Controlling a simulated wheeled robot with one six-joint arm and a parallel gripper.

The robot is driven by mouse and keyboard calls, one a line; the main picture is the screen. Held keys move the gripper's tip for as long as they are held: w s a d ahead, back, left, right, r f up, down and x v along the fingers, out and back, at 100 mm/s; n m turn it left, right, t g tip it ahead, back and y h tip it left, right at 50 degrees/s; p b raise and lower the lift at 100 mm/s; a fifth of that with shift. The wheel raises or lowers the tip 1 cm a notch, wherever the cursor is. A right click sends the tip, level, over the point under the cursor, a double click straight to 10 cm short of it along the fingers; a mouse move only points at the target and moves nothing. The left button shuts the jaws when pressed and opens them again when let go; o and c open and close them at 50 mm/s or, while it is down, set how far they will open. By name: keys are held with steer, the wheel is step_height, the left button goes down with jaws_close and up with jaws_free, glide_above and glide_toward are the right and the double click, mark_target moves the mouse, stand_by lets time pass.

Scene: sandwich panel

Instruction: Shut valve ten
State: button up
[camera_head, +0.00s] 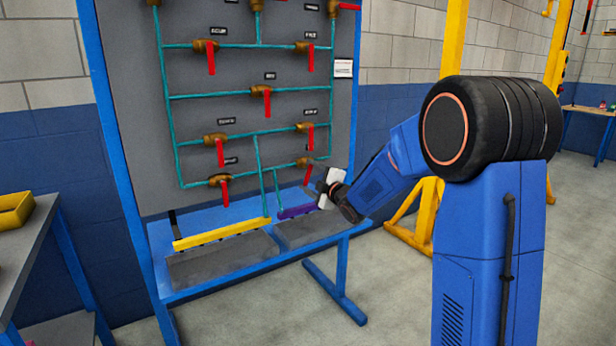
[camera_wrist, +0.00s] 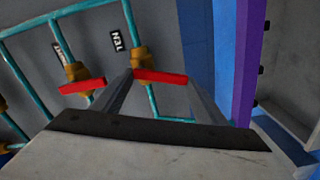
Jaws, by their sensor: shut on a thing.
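Valve ten (camera_wrist: 140,58) is in the wrist view, a brass body on a teal pipe beside a label reading TEN (camera_wrist: 118,41). Its red handle (camera_wrist: 160,76) lies across the pipe line, between the two fingers of my gripper (camera_wrist: 160,80). The fingers are shut on the handle, one at each end of what shows. In the head view the valve (camera_head: 302,162) is at the lower right of the panel, its red handle (camera_head: 307,174) pointing down. My gripper (camera_head: 318,187) reaches it from the right; the fingertips are hard to make out there.
A neighbouring valve with a red handle (camera_wrist: 82,86) is close by in the wrist view. Several similar valves fill the grey panel (camera_head: 130,100). A yellow strip (camera_head: 222,233) and a purple strip (camera_head: 296,211) lie along the blue-framed shelf below. Open floor (camera_head: 390,290) is at the right.

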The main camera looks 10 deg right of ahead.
steer(key=shift+w+d+f+n, duration=0.1)
steer(key=shift+d+f+n, duration=0.15)
steer(key=shift+n, duration=0.75)
steer(key=shift+d+f+n, duration=0.1)
steer(key=shift+d+n, duration=0.15)
steer(key=shift+n, duration=0.75)
steer(key=o, duration=1.5)
steer(key=shift+d, duration=0.1)
steer(key=v, duration=1.7)
steer(key=shift+r, duration=0.1)
